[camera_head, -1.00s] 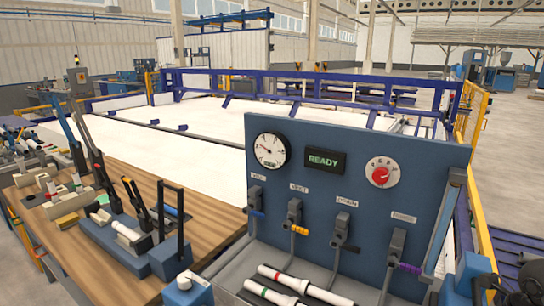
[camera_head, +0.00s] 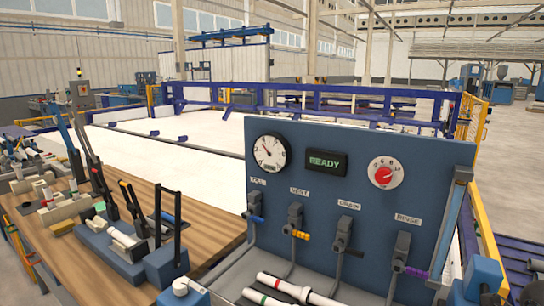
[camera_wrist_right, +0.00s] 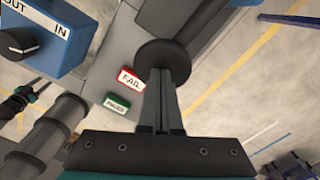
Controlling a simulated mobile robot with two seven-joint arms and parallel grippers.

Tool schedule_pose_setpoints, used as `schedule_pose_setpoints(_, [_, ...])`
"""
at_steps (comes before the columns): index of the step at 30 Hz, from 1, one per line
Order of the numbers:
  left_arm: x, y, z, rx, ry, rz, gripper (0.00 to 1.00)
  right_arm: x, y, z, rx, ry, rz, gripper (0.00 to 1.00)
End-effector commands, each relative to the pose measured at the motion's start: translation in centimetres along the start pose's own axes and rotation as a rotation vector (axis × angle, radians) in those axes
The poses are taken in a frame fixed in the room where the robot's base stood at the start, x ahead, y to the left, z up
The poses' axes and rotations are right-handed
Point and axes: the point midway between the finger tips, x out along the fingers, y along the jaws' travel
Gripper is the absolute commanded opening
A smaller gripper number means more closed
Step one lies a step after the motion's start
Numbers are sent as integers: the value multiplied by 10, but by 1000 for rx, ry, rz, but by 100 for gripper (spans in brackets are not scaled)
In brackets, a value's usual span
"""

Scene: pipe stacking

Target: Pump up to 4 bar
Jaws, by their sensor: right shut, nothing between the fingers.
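A blue panel (camera_head: 330,215) stands at the right in the head view. It carries a round white gauge (camera_head: 270,152), a dark display (camera_head: 326,161) reading READY in green, and a white dial with a red knob (camera_head: 385,172). The gauge needle is too small to read. My right gripper (camera_wrist_right: 164,80) is shut and empty in the right wrist view. Its fingertips overlap a black round disc (camera_wrist_right: 163,58) on a dark post; I cannot tell whether they touch. A blue box (camera_wrist_right: 40,35) with a black knob marked OUT and IN is at upper left. My left gripper is not in view.
Several levers (camera_head: 295,225) line the panel above white pipes (camera_head: 275,292). A wooden bench (camera_head: 205,215) with fixtures is at left. Red FAIL (camera_wrist_right: 131,78) and green (camera_wrist_right: 117,105) labels lie near my right gripper. A grey ribbed cylinder (camera_wrist_right: 50,135) is at lower left.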

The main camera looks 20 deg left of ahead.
Motion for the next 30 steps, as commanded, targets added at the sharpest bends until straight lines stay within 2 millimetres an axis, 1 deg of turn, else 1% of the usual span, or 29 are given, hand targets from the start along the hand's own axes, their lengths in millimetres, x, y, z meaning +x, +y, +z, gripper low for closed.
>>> schedule_pose_setpoints(2, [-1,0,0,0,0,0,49,0,0,-1,0,5,0,0])
schedule_pose_setpoints(5, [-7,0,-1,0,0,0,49,-6,0,-2,0,5,0,0])
schedule_pose_setpoints(22, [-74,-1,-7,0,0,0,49,-86,4,-7,0,4,0,0])
schedule_pose_setpoints(25, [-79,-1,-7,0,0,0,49,-92,4,-8,0,4,0,0])
schedule_pose_setpoints(30, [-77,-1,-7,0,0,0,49,-90,4,-8,0,4,0,0])
